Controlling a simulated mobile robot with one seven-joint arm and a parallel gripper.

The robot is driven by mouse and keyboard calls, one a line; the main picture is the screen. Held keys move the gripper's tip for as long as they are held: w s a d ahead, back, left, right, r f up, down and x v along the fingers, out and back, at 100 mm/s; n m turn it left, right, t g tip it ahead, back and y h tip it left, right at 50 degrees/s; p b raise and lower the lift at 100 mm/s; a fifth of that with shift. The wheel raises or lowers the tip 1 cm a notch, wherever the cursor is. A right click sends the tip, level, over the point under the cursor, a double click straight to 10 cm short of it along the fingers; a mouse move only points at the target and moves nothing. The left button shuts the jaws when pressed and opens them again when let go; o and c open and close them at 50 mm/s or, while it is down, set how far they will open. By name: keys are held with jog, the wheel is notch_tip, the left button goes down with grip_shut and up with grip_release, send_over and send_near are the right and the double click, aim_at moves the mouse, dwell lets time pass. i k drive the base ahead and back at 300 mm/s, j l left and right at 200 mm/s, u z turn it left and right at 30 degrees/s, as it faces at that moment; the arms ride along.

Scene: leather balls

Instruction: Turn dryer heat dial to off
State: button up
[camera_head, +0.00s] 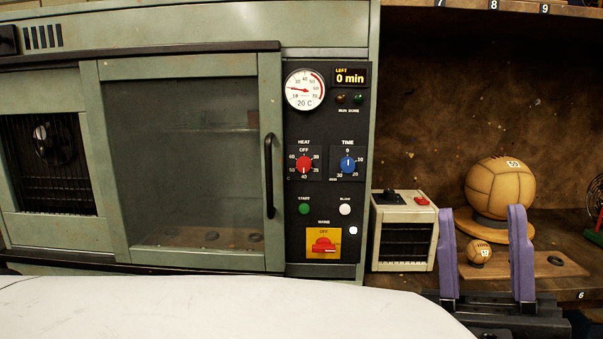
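The dryer's black control panel (328,105) is on the right side of the green dryer (88,75). The red heat dial (304,164) is at the middle left of the panel, under the label HEAT, with OFF at the top of its scale and numbers around it. Its pointer is too small to read surely. My gripper (482,210) has two purple fingers pointing up, set wide apart with nothing held between them. It is at the lower right, right of the panel and away from the dial. Two balls show behind it.
The blue time dial (348,164) is just right of the heat dial. Below are the green start button (304,208) and red mains switch (323,245). A door handle (268,175) stands out left of the panel. A cream box (404,208) stands between panel and gripper.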

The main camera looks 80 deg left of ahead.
aim_at(303, 163)
jog(key=u, duration=0.9)
jog(key=k+u, duration=0.1)
jog(key=u, duration=0.8)
jog(key=k+u, duration=0.1)
jog(key=u, duration=0.35)
